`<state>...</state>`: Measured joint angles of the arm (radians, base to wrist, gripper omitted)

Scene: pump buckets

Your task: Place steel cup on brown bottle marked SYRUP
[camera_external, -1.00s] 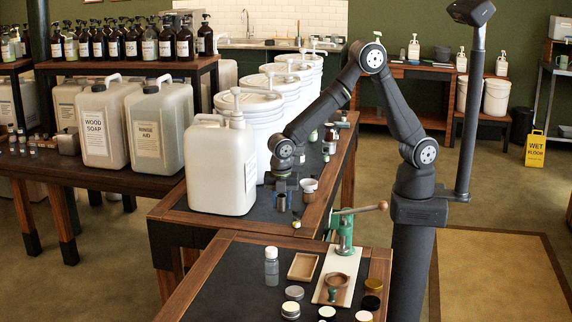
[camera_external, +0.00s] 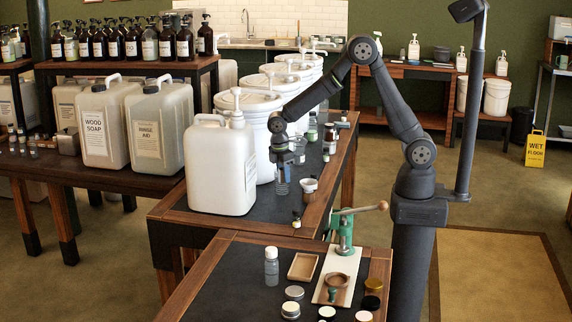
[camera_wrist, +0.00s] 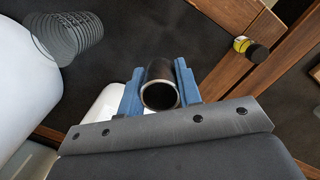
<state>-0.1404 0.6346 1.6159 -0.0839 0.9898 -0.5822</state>
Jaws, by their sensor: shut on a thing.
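My gripper (camera_external: 288,158) is above the middle table, beside the large white jug. In the wrist view, its blue fingers (camera_wrist: 160,90) are closed on both sides of the steel cup (camera_wrist: 160,73), which has a dark inside and a bright rim. In the external view the held cup is hard to make out among the fingers. A small bottle with a dark cap and yellow label (camera_external: 297,219) stands near the table's front edge; it also shows in the wrist view (camera_wrist: 250,48). No SYRUP marking is readable.
A large white jug (camera_external: 222,168) stands close left of the gripper. Several small bottles stand farther back. A green press (camera_external: 345,230) and a front table with jars and a wooden tray (camera_external: 303,266) lie nearer.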

